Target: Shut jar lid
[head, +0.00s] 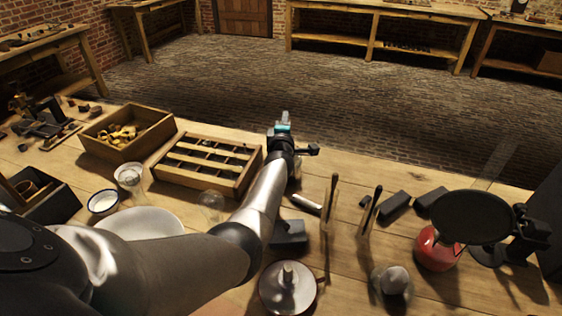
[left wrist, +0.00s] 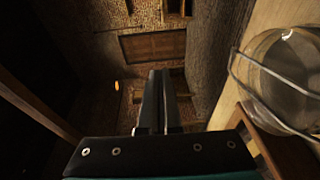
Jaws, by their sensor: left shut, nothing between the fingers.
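My left gripper (head: 285,117) reaches out past the far edge of the bench in the head view. In the left wrist view its two fingers (left wrist: 157,100) are together with nothing between them. A clear glass jar (left wrist: 285,75) with a wire across it is at the right of that view, to one side of the fingers and apart from them. I cannot tell from this angle how its lid sits. In the head view I cannot match it for certain, and my arm may hide it. My right gripper is not in view.
A divided wooden crate (head: 205,186) stands left of my arm, with a box of yellow parts (head: 128,132) beyond. Glassware (head: 129,178) and a white dish (head: 138,223) are at left. A metal lidded dish (head: 287,292), upright tools (head: 370,208) and a red vessel (head: 436,256) are at right.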

